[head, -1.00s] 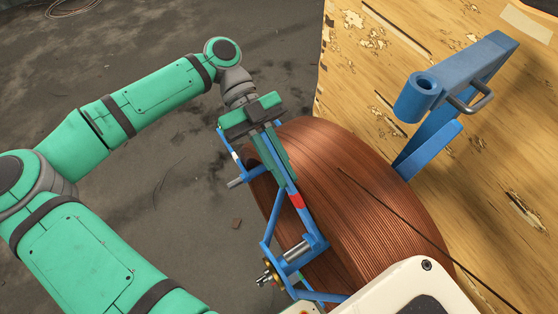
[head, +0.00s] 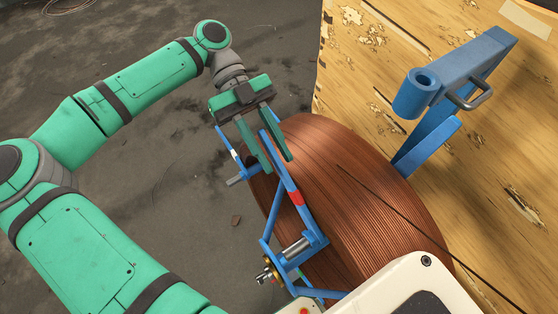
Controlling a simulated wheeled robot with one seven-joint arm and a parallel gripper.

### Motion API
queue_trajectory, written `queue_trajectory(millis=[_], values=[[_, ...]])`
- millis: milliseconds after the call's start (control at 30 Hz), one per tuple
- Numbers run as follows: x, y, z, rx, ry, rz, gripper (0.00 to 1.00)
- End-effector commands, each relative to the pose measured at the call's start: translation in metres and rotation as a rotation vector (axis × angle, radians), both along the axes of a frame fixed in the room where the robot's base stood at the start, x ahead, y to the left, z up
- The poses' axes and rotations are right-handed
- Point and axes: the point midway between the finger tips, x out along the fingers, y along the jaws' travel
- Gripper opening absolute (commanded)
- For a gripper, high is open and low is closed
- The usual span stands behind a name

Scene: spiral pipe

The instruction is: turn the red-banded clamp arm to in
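The red-banded clamp arm (head: 297,198) is a blue bar with a red band, in the head view. It runs along the near side of the copper coil (head: 350,185), from a hub with a metal pin at its lower end up to my gripper. My gripper (head: 278,164) is above the bar's upper end, with its two green fingers spread apart. The bar's upper end shows between the fingers, with a gap visible on its sides. I cannot tell whether either finger touches it.
Another blue arm with a white band (head: 234,155) sticks out at the coil's left. A blue bracket (head: 455,75) with a tube end stands at the right by a worn wooden panel (head: 375,50). Dark floor (head: 170,180) lies open on the left.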

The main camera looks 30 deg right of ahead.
Motion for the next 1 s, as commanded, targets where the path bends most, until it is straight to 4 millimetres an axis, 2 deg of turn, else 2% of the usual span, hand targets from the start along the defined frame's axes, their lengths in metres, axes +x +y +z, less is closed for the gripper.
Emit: queue_trajectory(millis=[200, 400, 800, 833, 933, 1000], values=[[0.038, 0.001, 0.019, 0.000, -0.002, 0.004, 0.28], [0.060, 0.002, 0.030, 0.000, -0.002, 0.002, 0.28], [0.068, 0.003, 0.034, 0.000, -0.001, 0.001, 0.28], [0.068, 0.003, 0.034, 0.000, -0.001, 0.001, 0.26], [0.066, 0.003, 0.038, 0.001, -0.017, -0.001, 0.02], [0.063, 0.003, 0.048, 0.006, -0.062, -0.005, 0.00]])
